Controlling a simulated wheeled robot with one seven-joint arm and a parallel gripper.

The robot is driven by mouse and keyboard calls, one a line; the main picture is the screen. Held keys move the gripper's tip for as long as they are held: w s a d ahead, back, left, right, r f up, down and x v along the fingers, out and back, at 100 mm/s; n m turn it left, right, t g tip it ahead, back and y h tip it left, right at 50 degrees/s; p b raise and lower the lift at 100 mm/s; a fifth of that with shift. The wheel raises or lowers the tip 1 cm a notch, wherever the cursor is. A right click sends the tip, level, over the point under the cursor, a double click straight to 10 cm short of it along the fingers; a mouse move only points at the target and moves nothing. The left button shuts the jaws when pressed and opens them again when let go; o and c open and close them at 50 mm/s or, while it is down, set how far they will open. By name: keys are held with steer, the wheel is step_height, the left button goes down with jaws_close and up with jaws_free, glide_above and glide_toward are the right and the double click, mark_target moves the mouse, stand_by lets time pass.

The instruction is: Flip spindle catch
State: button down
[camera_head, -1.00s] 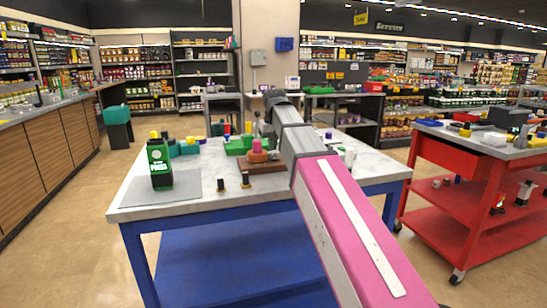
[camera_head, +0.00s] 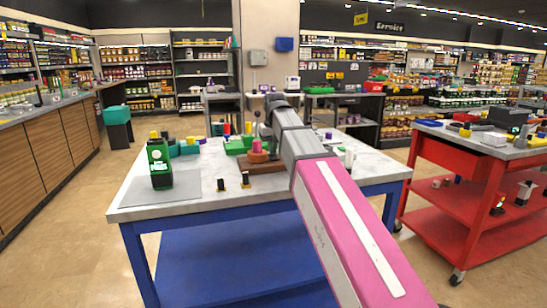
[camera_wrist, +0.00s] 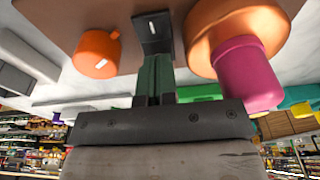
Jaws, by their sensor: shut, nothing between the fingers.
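The vacuum pump unit stands on a brown base (camera_head: 262,166) on the grey-white tabletop. In the wrist view the base (camera_wrist: 60,25) bears an orange knob (camera_wrist: 97,57) with a white mark on the left. A copper-orange round body (camera_wrist: 225,20) with a magenta cylinder (camera_wrist: 248,75) is on the right. Between them is a dark angled metal piece (camera_wrist: 152,28) with a white mark, perhaps the spindle catch. My gripper (camera_wrist: 153,66) is shut and empty, its fingertips at the dark piece; I cannot tell whether they touch. In the head view my arm hides most of the gripper.
Two small dark posts stand in front of the base. Green trays and coloured parts lie behind. A red cart (camera_head: 470,175) is at the right. The table's front strip is clear.

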steer(key=shift+r, duration=3.45)
